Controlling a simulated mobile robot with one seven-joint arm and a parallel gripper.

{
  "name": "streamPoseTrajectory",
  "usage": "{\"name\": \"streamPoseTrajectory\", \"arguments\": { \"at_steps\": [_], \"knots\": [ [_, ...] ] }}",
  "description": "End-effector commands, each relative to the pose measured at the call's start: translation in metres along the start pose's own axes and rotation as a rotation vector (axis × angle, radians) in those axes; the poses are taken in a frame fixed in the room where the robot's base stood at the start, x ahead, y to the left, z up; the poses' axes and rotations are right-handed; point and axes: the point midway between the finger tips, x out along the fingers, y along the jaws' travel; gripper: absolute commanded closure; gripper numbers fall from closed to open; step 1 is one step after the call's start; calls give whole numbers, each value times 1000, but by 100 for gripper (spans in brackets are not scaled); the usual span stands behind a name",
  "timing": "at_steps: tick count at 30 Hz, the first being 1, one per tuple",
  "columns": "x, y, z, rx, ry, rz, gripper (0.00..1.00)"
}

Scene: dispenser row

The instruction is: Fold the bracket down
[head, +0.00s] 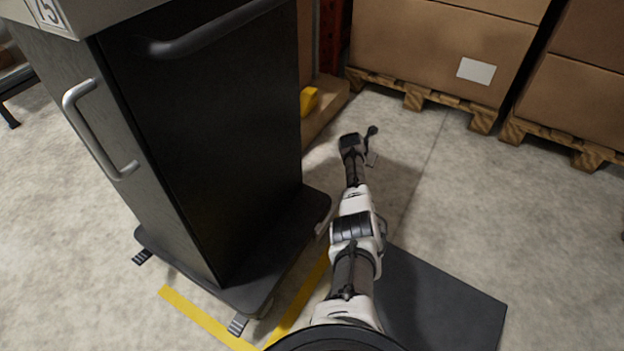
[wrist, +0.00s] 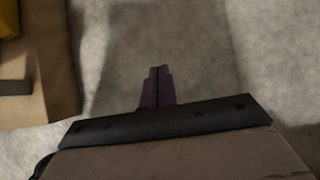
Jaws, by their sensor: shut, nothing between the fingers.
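A tall dark cabinet (head: 200,130) stands upright at the left of the head view on a low dark base (head: 290,245). A dark bar handle (head: 215,30) runs across its top, and a pale metal handle (head: 100,130) is on its left side. Small ridged grey tabs (head: 237,325) stick out at the base; I cannot tell whether one of these parts is the bracket. My gripper (wrist: 158,75) is shut and empty, pointing over bare floor in the wrist view. In the head view it is right of the cabinet and apart from it.
Cardboard boxes (head: 430,45) on wooden pallets (head: 440,101) stand at the back. A yellow object (head: 309,100) lies on wood behind the cabinet. Yellow floor tape (head: 205,317) passes near the base. Bare concrete floor (head: 480,200) lies open on the right.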

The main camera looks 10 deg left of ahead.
Motion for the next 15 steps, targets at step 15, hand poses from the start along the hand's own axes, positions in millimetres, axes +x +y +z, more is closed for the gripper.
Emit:
{"name": "streamPoseTrajectory", "arguments": {
  "at_steps": [15],
  "knots": [
    [-20, -2, -8, -1, 22, -6, 100]
  ]
}}
